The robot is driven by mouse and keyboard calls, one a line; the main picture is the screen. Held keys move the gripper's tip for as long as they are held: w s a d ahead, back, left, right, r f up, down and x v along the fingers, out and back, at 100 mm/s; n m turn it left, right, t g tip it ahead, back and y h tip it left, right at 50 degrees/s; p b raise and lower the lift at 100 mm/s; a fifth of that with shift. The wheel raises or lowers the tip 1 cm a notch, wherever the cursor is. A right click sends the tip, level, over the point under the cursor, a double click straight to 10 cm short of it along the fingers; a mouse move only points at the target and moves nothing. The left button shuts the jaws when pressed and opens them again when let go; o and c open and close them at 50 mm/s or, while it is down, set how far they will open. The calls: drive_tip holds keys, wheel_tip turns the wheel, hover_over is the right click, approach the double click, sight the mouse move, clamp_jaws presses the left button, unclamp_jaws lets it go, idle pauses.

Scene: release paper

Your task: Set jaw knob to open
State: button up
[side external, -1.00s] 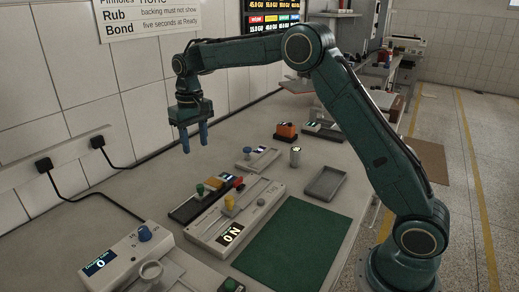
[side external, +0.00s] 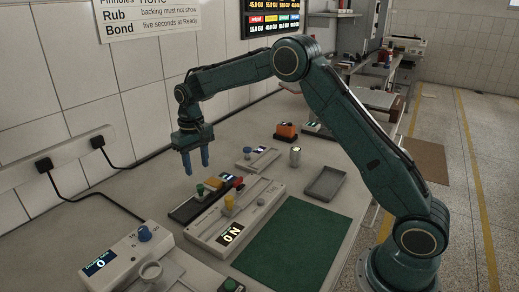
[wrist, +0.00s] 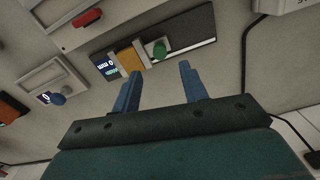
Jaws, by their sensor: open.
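My gripper (side external: 197,169) points down with its two blue fingers apart and nothing between them. It is in the air above the dark slide device (side external: 183,214) in the side view. That device carries a green knob (side external: 199,189), an orange block and a small lit display. In the wrist view the green knob (wrist: 159,49) shows just beyond and between the fingertips (wrist: 160,72), with the orange block (wrist: 130,58) to its left. No label reading jaw is legible, so I cannot tell which knob is the jaw knob.
A long pale device (side external: 243,222) with yellow and red knobs lies beside the dark one. A white box (side external: 128,262) with a blue knob stands front left. A small blue-knob device (side external: 257,158), a grey tray (side external: 325,184) and a green mat (side external: 296,243) lie around.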

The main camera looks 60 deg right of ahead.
sight(200, 186)
wheel_tip(200, 186, down, 7)
drive_tip(key=shift+f, duration=0.15)
idle(0.4)
clamp_jaws()
